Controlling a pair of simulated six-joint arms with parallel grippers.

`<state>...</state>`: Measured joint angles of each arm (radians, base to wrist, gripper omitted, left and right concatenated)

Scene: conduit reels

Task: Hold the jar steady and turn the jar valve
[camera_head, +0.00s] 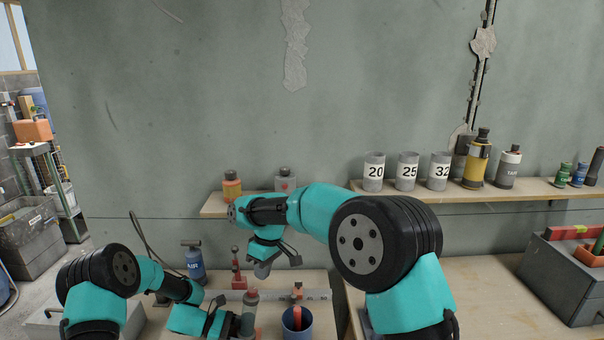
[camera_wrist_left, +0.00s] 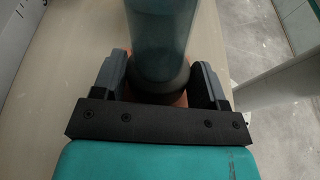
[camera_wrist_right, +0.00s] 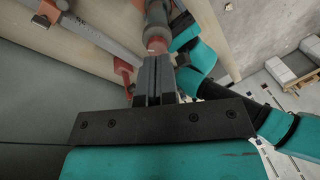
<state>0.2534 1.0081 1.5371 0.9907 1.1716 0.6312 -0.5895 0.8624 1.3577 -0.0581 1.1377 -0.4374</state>
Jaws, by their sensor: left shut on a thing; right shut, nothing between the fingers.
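The jar (camera_head: 250,313) is a grey cylinder standing at the front of the bench in the head view, with a reddish valve (camera_head: 251,294) at its top. My left gripper (camera_head: 236,326) is shut around it; the left wrist view shows the jar (camera_wrist_left: 162,35) between both fingers, above an orange part. My right gripper (camera_head: 263,270) is shut and empty, above and behind the jar in the head view. In the right wrist view its closed fingers (camera_wrist_right: 152,78) point toward the reddish valve (camera_wrist_right: 157,44); whether they touch is unclear.
A blue cup (camera_head: 297,325) with an orange tool stands right of the jar. A metal rail (camera_head: 315,295) and a red stand (camera_head: 237,278) lie behind. A dark blue bottle (camera_head: 194,265) stands left. Shelves hold cans (camera_head: 407,172) and bottles.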

